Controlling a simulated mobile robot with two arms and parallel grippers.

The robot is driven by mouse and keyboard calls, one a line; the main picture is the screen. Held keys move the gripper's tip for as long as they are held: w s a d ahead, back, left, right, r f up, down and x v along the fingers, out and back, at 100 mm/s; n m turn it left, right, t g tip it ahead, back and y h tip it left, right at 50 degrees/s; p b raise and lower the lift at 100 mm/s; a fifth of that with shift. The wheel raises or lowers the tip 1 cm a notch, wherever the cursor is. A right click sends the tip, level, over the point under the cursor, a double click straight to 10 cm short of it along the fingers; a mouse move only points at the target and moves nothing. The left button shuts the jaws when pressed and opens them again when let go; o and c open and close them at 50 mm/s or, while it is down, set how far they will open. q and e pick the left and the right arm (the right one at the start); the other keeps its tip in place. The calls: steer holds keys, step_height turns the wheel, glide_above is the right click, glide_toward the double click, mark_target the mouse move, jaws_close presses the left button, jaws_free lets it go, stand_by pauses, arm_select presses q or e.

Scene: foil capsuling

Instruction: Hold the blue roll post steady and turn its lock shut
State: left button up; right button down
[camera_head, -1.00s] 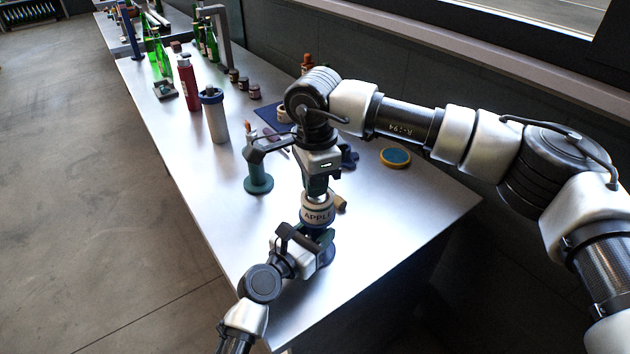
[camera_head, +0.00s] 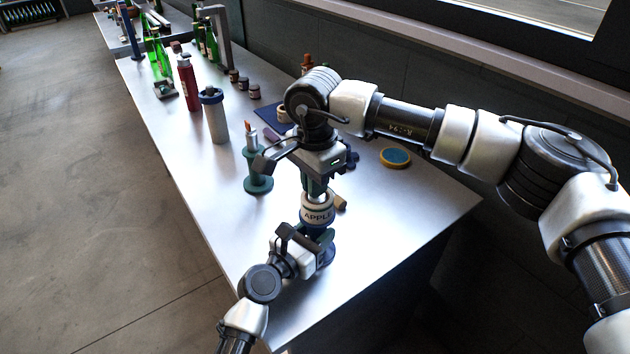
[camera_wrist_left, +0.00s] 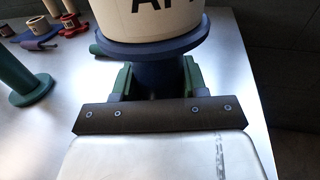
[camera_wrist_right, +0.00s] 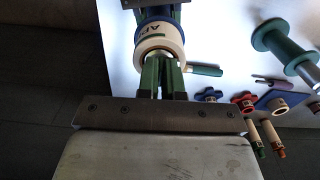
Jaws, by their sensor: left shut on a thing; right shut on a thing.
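The blue roll post (camera_head: 328,250) stands near the table's front corner with a cream roll lettered APPLE (camera_head: 318,214) on it. My left gripper (camera_wrist_left: 158,80) is shut on the post's blue stem below its flange, seen close in the left wrist view. My right gripper (camera_head: 316,190) comes down from above and is shut at the top of the post, over the roll. In the right wrist view its green fingers (camera_wrist_right: 163,80) close on the small piece at the roll's centre. That piece, the lock, is mostly hidden by the fingers.
A green post (camera_head: 259,183) stands to the left of the right gripper. A grey cylinder with a blue collar (camera_head: 216,122), a red bottle (camera_head: 188,85) and small jars stand farther back. A yellow-rimmed disc (camera_head: 395,157) lies to the right. The table's front left is clear.

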arm_select(q)
steer(key=shift+f, duration=0.1)
arm_select(e)
steer(key=c, duration=1.3)
jaws_free()
steer(key=shift+r, duration=0.1)
step_height(320, 180, up, 12)
steer(key=shift+f, duration=0.1)
arm_select(q)
steer(key=o, duration=1.3)
